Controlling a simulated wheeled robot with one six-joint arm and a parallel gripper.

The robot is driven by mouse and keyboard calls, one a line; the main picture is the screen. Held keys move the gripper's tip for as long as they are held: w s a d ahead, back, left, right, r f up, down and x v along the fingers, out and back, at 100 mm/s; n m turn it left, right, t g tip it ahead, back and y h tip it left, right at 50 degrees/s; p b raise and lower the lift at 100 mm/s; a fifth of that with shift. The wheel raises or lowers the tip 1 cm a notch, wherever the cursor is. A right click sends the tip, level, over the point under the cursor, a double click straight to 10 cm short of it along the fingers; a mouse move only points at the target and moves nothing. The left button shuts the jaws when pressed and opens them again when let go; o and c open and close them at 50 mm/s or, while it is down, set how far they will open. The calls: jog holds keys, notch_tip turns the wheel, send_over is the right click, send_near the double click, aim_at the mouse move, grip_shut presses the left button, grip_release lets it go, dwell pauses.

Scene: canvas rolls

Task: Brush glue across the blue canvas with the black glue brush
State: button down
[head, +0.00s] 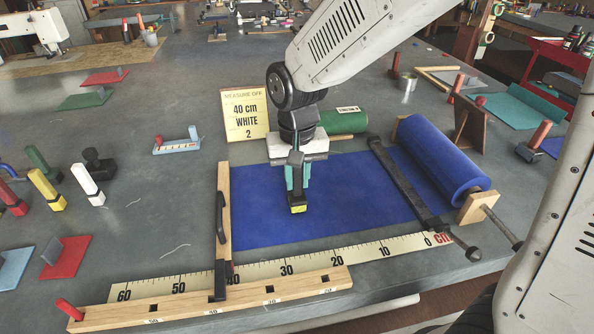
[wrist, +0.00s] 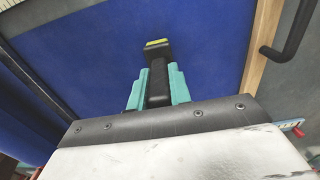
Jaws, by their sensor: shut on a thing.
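My gripper (head: 297,186) points down over the blue canvas (head: 350,200), its teal fingers shut on the black glue brush (head: 298,200). The brush has a black handle and a yellow band near its lower end. In the wrist view the brush (wrist: 157,72) sits between the teal fingers (wrist: 157,92), with the canvas (wrist: 215,40) behind it. I cannot tell whether the brush tip touches the canvas. The canvas lies flat from its roll (head: 440,160) at the right to a wooden bar (head: 224,200) near the 40 mark. No glue is clearly visible on it.
A black bar (head: 405,185) crosses the canvas near the roll. A ruler (head: 330,256) and a slotted wooden rail (head: 180,312) run along the front. A sign (head: 245,113) reads "40 cm WHITE 2". A green roll (head: 343,123) lies behind. Several coloured-handled tools, one white (head: 87,182), stand left.

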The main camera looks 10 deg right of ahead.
jog(key=shift+f, duration=0.6)
dwell(0.7)
jog(key=shift+w, duration=1.5)
jog(key=shift+w, duration=0.15)
jog(key=shift+w, duration=1.35)
jog(key=shift+w, duration=0.1)
jog(key=shift+w, duration=1.4)
